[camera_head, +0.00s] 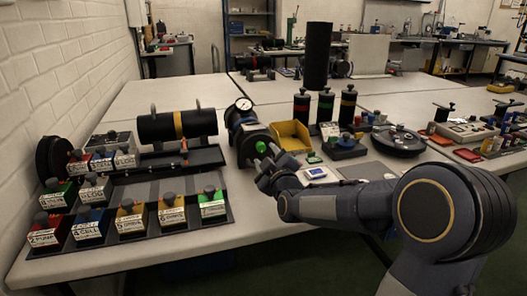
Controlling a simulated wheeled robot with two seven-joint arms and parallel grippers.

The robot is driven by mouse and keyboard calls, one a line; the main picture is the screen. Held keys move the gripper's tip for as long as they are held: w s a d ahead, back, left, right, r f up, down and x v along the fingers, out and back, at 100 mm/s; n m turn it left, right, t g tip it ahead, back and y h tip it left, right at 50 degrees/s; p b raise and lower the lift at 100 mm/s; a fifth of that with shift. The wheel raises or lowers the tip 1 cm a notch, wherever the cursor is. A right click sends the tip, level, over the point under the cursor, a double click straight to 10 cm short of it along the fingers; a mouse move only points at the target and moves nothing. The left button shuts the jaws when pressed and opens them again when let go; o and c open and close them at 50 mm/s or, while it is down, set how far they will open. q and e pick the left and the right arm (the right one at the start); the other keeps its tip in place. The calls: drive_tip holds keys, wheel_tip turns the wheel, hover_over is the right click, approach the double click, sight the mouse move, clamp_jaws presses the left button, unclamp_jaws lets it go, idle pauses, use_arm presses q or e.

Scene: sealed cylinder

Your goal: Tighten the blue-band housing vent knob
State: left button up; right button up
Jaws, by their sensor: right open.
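A dark cylindrical housing (251,137) lies on the table at the middle, with a bluish band (236,125) and a round white gauge (243,104) on top. A small green round part (261,146) shows on its near end; I cannot tell if this is the vent knob. My right gripper (266,168) is just in front of that near end, its arm coming in from the right. It is open and looks empty, but it is small and dark here. I cannot tell if it touches the housing. My left gripper is out of view.
A yellow-banded cylinder (158,128) rests on a stand at the left, behind racks of labelled colored blocks (130,221). A yellow bin (291,135), three banded upright cylinders (325,106) and a round dark device (398,141) stand to the right.

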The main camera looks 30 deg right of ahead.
drive_tip(key=v, duration=0.3)
drive_tip(key=shift+s, duration=0.2)
idle(0.3)
drive_tip(key=s+a+f+m+g+y, duration=0.3)
drive_tip(key=s+a+f+g, duration=0.15)
drive_tip(key=s, duration=0.45)
drive_tip(key=s+a+f+m+g+y, duration=0.25)
drive_tip(key=s+a, duration=0.25)
drive_tip(key=s, duration=0.5)
drive_tip(key=s+a+f+m+g+y, duration=0.2)
drive_tip(key=s+a+f+g, duration=0.25)
drive_tip(key=s, duration=0.45)
wheel_tip(320, 180, up, 19)
drive_tip(key=s+a+p, duration=0.1)
drive_tip(key=p, duration=1.8)
drive_tip(key=shift+s+p, duration=0.35)
drive_tip(key=shift+p, duration=0.05)
